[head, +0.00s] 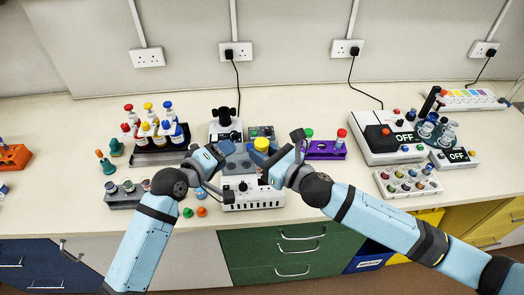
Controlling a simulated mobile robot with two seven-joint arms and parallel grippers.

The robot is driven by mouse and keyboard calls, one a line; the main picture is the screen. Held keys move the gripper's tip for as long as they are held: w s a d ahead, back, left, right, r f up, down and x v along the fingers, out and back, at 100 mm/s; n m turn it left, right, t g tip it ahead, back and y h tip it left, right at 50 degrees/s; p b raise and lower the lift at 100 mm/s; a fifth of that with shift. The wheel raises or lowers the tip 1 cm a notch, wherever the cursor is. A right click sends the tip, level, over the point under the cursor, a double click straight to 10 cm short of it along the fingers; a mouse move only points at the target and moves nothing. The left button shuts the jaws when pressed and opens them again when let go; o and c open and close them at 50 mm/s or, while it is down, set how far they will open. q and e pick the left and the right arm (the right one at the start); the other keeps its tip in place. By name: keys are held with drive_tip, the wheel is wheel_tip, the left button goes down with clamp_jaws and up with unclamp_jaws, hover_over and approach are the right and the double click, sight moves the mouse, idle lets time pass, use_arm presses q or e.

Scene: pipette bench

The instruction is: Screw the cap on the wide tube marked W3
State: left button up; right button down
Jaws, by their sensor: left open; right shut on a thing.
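A yellow cap (261,144) shows at the tips of my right gripper (268,158). The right gripper is shut on it, as far as this small view shows. My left gripper (222,152) is open, to the left of the cap and apart from it. Both grippers are over the white block device (255,198) near the bench middle. A grey rack (122,200) at the left holds several wide tubes. I cannot read a W3 mark on any tube. Whether a tube is under the yellow cap is hidden by the gripper.
Small loose caps, green (188,212) and orange (202,211), lie near the front edge. A purple rack (325,151) stands right of my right gripper. A black rack of bottles (150,157) stands behind left. Large white instruments (378,137) fill the right side.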

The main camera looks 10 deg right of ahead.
use_arm(q)
drive_tip(key=d+r+g+h, duration=0.2)
drive_tip(key=d+r+g, duration=0.5)
drive_tip(key=d+r, duration=0.95)
drive_tip(key=n+g+y, duration=0.3)
drive_tip(key=g+y, duration=0.1)
drive_tip(key=y, duration=0.7)
hover_over(262, 142)
drive_tip(key=shift+s+d+f, duration=0.1)
drive_tip(key=shift+d+f, duration=0.35)
drive_tip(key=shift+f, duration=0.25)
drive_tip(key=shift+a+f+n+y, duration=0.1)
drive_tip(key=shift+a+n+y, duration=0.3)
drive_tip(key=shift+a+y, duration=0.1)
drive_tip(key=shift+f, duration=0.1)
drive_tip(key=shift+f, duration=3.95)
